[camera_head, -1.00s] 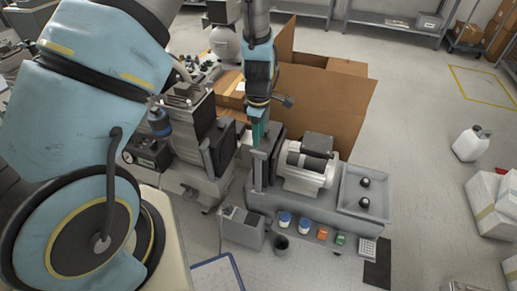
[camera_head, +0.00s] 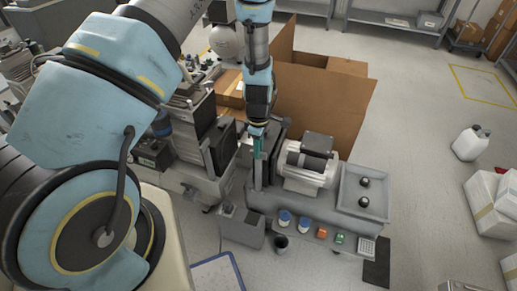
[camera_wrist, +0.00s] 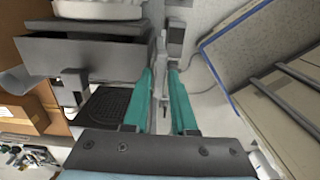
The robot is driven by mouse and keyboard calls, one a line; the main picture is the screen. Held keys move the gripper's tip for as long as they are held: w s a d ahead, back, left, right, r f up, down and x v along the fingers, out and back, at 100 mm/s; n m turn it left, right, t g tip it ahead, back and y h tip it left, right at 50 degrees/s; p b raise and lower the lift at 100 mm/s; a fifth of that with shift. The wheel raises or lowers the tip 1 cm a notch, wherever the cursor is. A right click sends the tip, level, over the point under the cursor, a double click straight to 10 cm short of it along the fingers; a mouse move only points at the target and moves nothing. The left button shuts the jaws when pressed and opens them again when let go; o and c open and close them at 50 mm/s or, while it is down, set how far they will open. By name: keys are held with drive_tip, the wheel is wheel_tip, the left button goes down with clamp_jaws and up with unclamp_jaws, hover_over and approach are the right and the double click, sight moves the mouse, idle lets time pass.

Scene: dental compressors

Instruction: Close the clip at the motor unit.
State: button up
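The motor unit (camera_head: 310,165) is a light grey motor with a dark box on top, on a grey bench left of a tray. A narrow grey upright piece (camera_head: 258,176) stands at its left end; I cannot tell for sure that this is the clip, or whether it is closed. My gripper (camera_head: 256,155) points down just above this piece. In the wrist view the two teal fingers of my gripper (camera_wrist: 160,75) are apart, with a thin grey part (camera_wrist: 159,48) ahead of the gap. Nothing is clearly held, and contact cannot be told.
A dark compressor unit (camera_head: 218,142) stands close on the left. A large open cardboard box (camera_head: 325,100) is behind.

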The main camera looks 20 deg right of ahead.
clamp_jaws()
drive_tip(key=shift+m, duration=0.4)
drive_tip(key=m, duration=0.2)
drive_tip(key=shift+m+b, duration=0.4)
drive_tip(key=m, duration=0.4)
drive_tip(key=shift+m+b, duration=0.3)
drive_tip(key=shift+b, duration=0.05)
drive_tip(key=m, duration=0.5)
drive_tip(key=shift+b, duration=0.4)
drive_tip(key=m, duration=0.4)
drive_tip(key=shift+m, duration=0.3)
